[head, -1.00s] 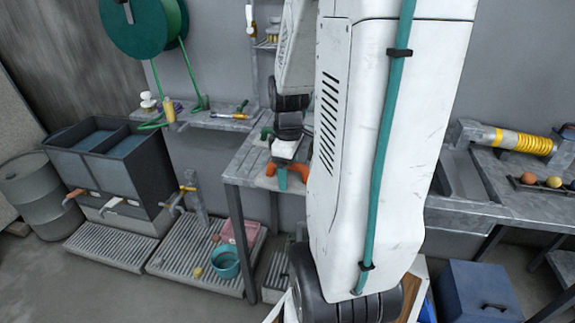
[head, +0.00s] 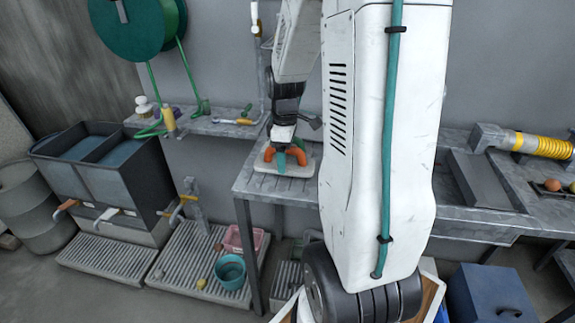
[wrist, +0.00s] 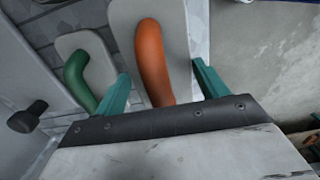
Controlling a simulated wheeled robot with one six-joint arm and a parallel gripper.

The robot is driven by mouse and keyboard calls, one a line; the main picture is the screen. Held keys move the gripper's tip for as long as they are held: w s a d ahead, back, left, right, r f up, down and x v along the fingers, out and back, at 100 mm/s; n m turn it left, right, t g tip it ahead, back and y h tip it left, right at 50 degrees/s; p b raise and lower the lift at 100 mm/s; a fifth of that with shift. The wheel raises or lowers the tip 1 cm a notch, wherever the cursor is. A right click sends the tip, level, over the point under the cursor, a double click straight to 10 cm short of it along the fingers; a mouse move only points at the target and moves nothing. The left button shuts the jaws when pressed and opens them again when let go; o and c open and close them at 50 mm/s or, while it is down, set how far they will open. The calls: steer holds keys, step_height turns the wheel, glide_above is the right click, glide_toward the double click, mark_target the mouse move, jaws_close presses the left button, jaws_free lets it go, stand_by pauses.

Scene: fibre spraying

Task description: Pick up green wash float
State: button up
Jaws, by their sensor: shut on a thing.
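In the wrist view, a float with an orange handle (wrist: 153,62) and a pale grey plate lies between my gripper's two teal fingers. My gripper (wrist: 160,72) is shut on this float's handle. A second float with a green handle (wrist: 80,80) and a pale plate lies to the left, outside the left finger. In the head view, the orange handle (head: 301,157) arches to both sides of my gripper (head: 290,152), above a pale plate at the grey side table. The green-handled float is not clear in the head view.
The grey side table (head: 250,183) stands against the wall. A wall shelf (head: 205,127) with tools is left of it. A dark water trough (head: 95,170) stands further left. A teal bucket (head: 230,271) and a pink tray are on the floor grating. A blue box (head: 490,295) is at right.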

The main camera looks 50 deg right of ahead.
steer(key=shift+f, duration=1.95)
steer(key=shift+f, duration=0.1)
steer(key=o, duration=1)
steer(key=shift+o, duration=0.2)
